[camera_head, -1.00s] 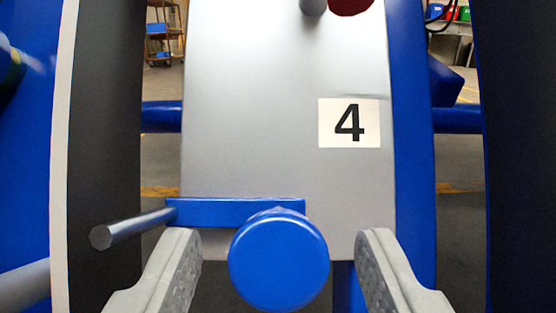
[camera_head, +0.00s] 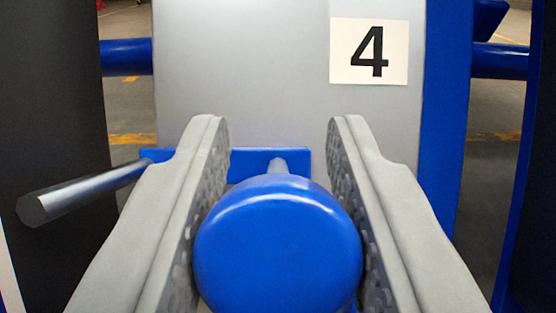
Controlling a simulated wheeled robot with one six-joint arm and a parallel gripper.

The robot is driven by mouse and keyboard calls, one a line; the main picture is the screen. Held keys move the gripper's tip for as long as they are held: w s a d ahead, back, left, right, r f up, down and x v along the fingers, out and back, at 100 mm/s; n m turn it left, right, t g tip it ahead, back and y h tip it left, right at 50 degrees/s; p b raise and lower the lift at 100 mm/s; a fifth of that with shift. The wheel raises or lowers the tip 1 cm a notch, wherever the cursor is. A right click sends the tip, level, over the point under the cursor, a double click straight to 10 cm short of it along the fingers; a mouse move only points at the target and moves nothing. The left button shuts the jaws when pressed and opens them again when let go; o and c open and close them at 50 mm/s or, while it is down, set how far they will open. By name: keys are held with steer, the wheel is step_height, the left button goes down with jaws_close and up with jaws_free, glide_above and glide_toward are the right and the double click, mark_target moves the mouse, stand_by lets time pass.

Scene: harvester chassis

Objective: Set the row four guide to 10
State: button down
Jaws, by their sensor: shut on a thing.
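The row four plate (camera_head: 250,80) is a grey metal panel with a white label (camera_head: 369,51) reading 4 at its upper right. In front of it is a round blue knob (camera_head: 278,245), with a short metal shaft behind it. A blue bar (camera_head: 235,160) runs across the plate behind the knob, and a metal rod (camera_head: 85,193) sticks out from its left end toward me. My gripper (camera_head: 278,145) is shut on the blue knob, one finger on each side. No scale or number 10 shows.
A blue upright (camera_head: 445,120) stands right of the plate. A dark panel (camera_head: 50,110) is at the left. Blue crossbars (camera_head: 126,57) run behind on both sides. The rod lies close to my left finger.

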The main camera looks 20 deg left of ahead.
steer(key=shift+w+d, duration=0.15)
steer(key=shift+d, duration=0.35)
steer(key=shift+w+d, duration=0.15)
steer(key=shift+d, duration=0.35)
steer(key=c, duration=1.1)
jaws_free()
steer(key=shift+s, duration=0.1)
steer(key=v, duration=1.7)
steer(key=shift+s+d, duration=0.1)
steer(key=shift+s, duration=0.05)
